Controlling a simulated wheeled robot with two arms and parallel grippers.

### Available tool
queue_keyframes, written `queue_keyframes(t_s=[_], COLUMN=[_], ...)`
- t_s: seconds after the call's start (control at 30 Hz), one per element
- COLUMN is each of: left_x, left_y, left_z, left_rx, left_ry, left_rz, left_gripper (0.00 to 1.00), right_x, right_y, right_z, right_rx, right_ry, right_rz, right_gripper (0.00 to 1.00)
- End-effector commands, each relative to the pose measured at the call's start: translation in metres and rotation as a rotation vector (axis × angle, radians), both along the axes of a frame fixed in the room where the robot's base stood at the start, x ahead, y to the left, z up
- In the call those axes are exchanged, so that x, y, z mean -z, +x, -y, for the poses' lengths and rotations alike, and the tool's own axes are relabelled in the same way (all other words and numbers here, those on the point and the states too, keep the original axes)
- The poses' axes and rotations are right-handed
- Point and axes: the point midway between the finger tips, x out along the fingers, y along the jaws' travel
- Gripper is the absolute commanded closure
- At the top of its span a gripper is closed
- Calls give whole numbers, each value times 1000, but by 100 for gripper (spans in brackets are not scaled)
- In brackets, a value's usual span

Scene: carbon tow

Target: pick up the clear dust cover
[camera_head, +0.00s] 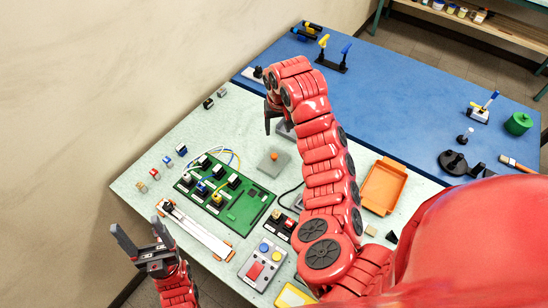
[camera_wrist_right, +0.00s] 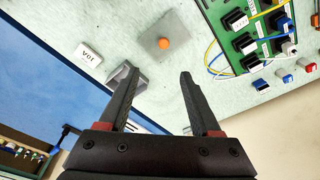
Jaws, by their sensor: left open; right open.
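The clear dust cover looks like a see-through grey square with an orange knob (camera_head: 274,160) on the pale green table top. It also shows in the right wrist view (camera_wrist_right: 152,38), beyond the fingertips. My right gripper (camera_head: 272,122) is open and empty, above the table and behind the cover in the head view; its own arm hides part of it. Its two fingers are apart in the wrist view (camera_wrist_right: 158,75), with nothing between them that I can see held. My left gripper (camera_head: 137,230) is open and empty off the table's left edge, away from the cover.
A green circuit board (camera_head: 238,212) with plugs and wires lies in front of the cover. A grey block (camera_wrist_right: 134,80) sits near one right fingertip, beside a white labelled piece (camera_wrist_right: 88,55). An orange tray (camera_head: 384,187) is to the right. A blue table (camera_head: 410,100) adjoins behind.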

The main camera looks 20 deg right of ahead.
Motion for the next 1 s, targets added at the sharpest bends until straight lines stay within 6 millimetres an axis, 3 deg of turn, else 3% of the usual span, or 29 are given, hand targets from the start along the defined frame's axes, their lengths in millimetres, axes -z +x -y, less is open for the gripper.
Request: queue_keyframes(t_s=[0.43, 0.67, 0.87, 1.0], left_x=[43, 64, 55, 36], left_y=[0, 0, 0, 0], left_z=[0, 0, 0, 0], left_rx=[0, 0, 0, 0], left_ry=[0, 0, 0, 0], left_rz=[0, 0, 0, 0], left_gripper=[29, 29, 29, 29], right_x=[77, 106, 112, 133], right_y=[11, 16, 16, 13], right_z=[1, 1, -1, -7], right_rx=[3, 2, 0, -1], right_ry=[3, 2, 0, -1], right_rz=[6, 7, 2, -4], right_gripper=[35, 35, 35, 35])
